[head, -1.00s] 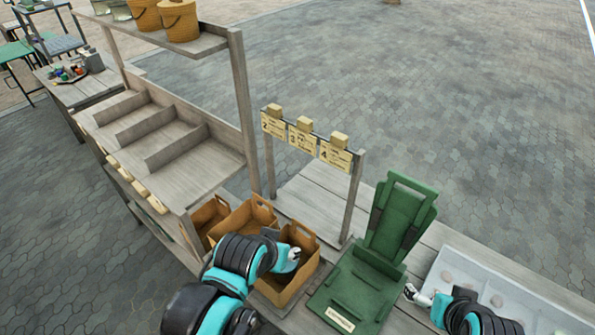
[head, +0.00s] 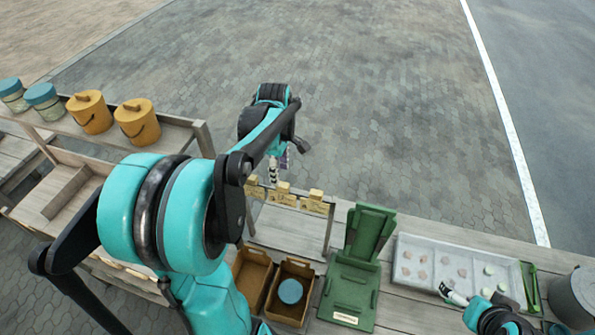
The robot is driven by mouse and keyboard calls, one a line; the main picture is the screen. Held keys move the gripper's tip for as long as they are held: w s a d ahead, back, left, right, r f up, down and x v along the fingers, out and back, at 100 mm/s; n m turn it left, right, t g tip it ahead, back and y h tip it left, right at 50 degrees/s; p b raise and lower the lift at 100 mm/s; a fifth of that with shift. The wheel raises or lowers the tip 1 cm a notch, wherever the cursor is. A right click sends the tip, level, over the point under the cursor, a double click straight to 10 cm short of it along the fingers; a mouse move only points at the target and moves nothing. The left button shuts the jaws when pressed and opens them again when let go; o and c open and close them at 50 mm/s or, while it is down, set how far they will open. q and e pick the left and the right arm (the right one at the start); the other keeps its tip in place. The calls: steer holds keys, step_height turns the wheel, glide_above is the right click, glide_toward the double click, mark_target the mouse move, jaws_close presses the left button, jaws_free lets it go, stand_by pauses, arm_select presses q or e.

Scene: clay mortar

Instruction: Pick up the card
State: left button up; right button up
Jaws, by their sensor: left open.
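Three cream cards hang in a row from wooden clips on the rack: a left card (head: 254,191), a middle card (head: 284,199) and a right card (head: 315,206). Their print is too small to read. My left gripper (head: 274,172) is open and points down above the rack's left end, near the left card in the picture. I cannot tell the depth between them, and no card shows between its fingers. My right gripper (head: 453,294) is at the lower right, by the front of the grey tray. Its jaws are too small to judge.
A green folding stand (head: 350,287) is right of the rack. A grey tray (head: 440,298) with several small discs lies further right. Brown boxes (head: 252,274) stand in front, one holding a teal round object (head: 290,291). A shelf with yellow buckets (head: 137,122) is at left.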

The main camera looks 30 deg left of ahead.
mark_target(282, 184)
arm_select(q)
steer(key=shift+w+a+r, duration=0.2)
steer(key=shift+w, duration=0.05)
steer(key=shift+f+n, duration=0.3)
steer(key=shift+f, duration=0.05)
steer(key=f, duration=0.7)
steer(key=shift+w+d+f, duration=0.1)
steer(key=shift+d, duration=0.2)
jaws_close()
